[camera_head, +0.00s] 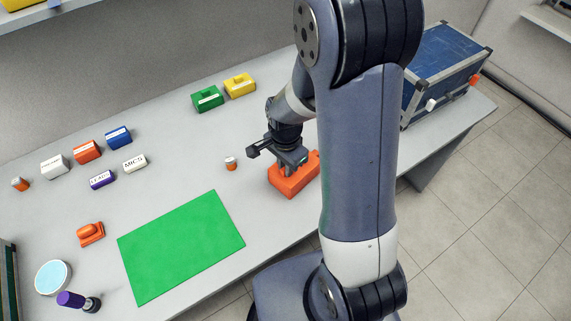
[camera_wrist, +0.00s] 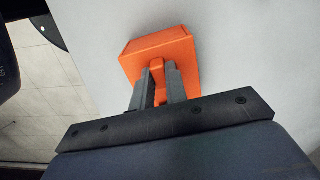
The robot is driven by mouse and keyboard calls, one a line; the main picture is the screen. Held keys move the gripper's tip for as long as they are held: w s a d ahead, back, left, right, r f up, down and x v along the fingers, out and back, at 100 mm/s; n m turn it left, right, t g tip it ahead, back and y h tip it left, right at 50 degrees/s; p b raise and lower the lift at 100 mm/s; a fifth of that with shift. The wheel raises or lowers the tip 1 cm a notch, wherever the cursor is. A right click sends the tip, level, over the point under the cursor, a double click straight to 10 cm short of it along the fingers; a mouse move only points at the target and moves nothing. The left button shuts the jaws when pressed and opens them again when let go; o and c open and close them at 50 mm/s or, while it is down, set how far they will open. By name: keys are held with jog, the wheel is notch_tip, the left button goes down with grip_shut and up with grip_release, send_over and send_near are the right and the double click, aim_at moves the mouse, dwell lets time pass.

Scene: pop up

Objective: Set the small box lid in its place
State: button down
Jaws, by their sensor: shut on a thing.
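An orange box-shaped piece (camera_head: 292,181) stands on the table near its front edge, beside my arm. It has a raised grip on top and also shows in the wrist view (camera_wrist: 150,47). My gripper (camera_head: 296,162) points down on it from above. In the wrist view the two grey fingers (camera_wrist: 162,80) are closed on the orange grip between them. I cannot tell where the lid ends and the box begins, or whether a gap lies between them. The fingers hide part of the top.
Green (camera_head: 208,98) and yellow (camera_head: 239,85) blocks stand at the back. A small orange-and-white jar (camera_head: 231,163) is left of my gripper. A green mat (camera_head: 181,246), an orange handled piece (camera_head: 90,233) and several labelled blocks lie further left. A blue case (camera_head: 443,65) stands right.

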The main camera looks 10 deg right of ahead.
jog(key=c, duration=1.3)
grip_release()
jog(key=shift+c, duration=0.2)
notch_tip(320, 180, up, 11)
jog(key=shift+f, duration=0.2)
notch_tip(320, 180, down, 11)
jog(key=shift+r, duration=0.2)
jog(key=shift+r+p, duration=0.45)
jog(key=shift+p, duration=0.05)
